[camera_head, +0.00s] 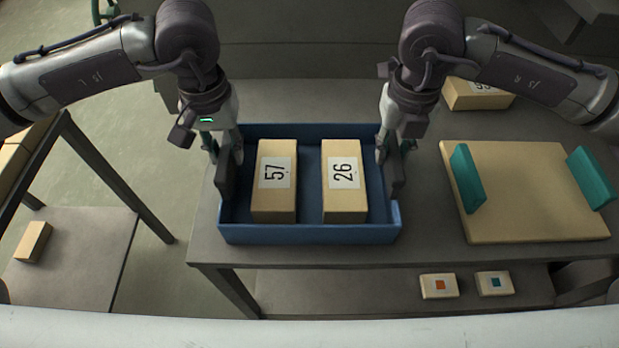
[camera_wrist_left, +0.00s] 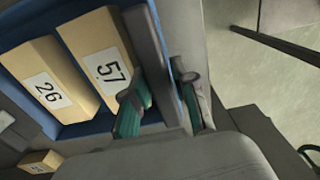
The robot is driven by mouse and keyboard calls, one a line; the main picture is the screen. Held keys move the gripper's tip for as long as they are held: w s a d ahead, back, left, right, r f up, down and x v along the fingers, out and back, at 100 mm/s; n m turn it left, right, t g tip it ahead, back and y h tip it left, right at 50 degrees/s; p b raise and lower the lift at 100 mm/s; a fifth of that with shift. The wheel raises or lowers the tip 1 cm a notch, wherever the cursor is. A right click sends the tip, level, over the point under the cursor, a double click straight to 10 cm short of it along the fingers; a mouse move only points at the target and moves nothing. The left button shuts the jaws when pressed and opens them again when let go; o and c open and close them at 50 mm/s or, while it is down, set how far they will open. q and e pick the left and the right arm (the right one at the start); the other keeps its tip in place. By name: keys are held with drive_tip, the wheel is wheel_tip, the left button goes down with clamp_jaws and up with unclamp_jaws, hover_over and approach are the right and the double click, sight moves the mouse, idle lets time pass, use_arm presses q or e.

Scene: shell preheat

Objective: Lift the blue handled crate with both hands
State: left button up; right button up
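The blue crate (camera_head: 310,235) sits on the grey table, with a dark upright handle on its left (camera_head: 226,178) and another on its right (camera_head: 394,172). It holds two cardboard boxes, one marked 57 (camera_head: 273,205) and one marked 26 (camera_head: 346,202). My left gripper (camera_head: 224,150) is down at the left handle. In the left wrist view its green-padded fingers (camera_wrist_left: 160,95) stand either side of the handle (camera_wrist_left: 157,70); whether both press on it is unclear. My right gripper (camera_head: 393,150) is at the right handle, its fingers partly hidden and its grip unclear.
A tan board (camera_head: 525,220) with teal handles lies on the table right of the crate. Another box (camera_head: 475,96) is behind it. Two small boxes (camera_head: 438,287) are on the lower shelf. A rack (camera_head: 75,240) stands left, across a floor gap.

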use_arm(q)
clamp_jaws()
use_arm(e)
clamp_jaws()
use_arm(q)
drive_tip(key=shift+w+r, duration=0.1)
drive_tip(key=shift+r, duration=0.15)
use_arm(e)
drive_tip(key=shift+w+r, duration=0.1)
drive_tip(key=shift+r, duration=0.15)
